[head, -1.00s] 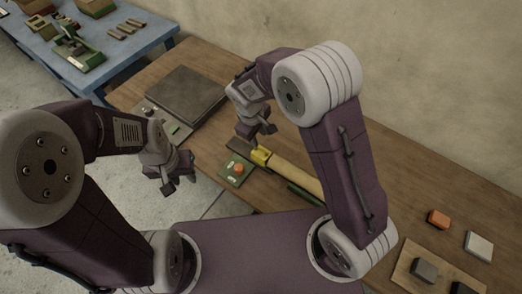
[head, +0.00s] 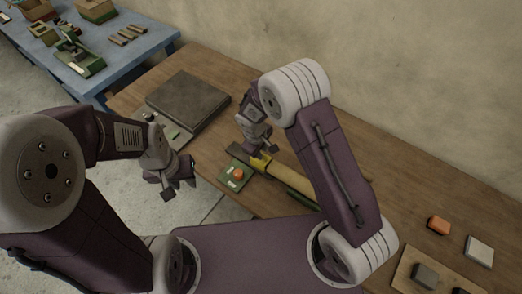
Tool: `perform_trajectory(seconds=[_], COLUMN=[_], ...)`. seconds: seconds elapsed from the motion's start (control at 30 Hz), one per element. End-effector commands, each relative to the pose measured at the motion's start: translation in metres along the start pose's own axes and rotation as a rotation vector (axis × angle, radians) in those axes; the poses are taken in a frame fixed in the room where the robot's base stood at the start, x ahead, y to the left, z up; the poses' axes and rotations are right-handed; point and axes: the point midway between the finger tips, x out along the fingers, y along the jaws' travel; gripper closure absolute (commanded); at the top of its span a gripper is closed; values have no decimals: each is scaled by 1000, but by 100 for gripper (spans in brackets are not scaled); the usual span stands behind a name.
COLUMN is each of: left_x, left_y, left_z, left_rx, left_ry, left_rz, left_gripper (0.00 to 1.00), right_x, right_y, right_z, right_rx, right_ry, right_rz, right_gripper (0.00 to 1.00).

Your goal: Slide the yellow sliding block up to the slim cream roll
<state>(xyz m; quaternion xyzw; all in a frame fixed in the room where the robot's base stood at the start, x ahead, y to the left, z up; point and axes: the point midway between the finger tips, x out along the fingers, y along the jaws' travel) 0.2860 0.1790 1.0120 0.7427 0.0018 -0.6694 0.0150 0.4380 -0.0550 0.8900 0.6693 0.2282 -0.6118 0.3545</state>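The yellow sliding block (head: 259,164) sits on the wooden table, at the left end of the slim cream roll (head: 292,180). I cannot tell whether block and roll touch. My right gripper (head: 263,151) points down right at the block's upper side and partly hides it. Contact and the gap between its fingers are unclear. My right arm hides the far end of the roll. My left gripper (head: 179,187) is open and empty, held in front of the table's near edge, left of the block.
A green box with an orange button (head: 237,174) stands left of the block. A dark flat plate (head: 188,101) lies at the back left. Orange (head: 439,224) and pale (head: 479,250) blocks lie at the right. A blue table (head: 140,57) stands behind.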

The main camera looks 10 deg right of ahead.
Motion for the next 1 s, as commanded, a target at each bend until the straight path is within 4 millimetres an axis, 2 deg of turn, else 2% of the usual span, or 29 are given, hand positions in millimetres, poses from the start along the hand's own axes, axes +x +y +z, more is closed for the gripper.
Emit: perform_trajectory(seconds=[0.03,0.07,1.0], left_x=[0,0,0], left_y=[0,0,0], left_z=[0,0,0], left_rx=[0,0,0], left_ry=[0,0,0], left_rz=[0,0,0], left_gripper=[67,67,67], right_x=[0,0,0], right_y=[0,0,0], right_z=[0,0,0], right_rx=[0,0,-2], right_ry=[0,0,0], right_rz=[0,0,0], right_gripper=[95,100,100])
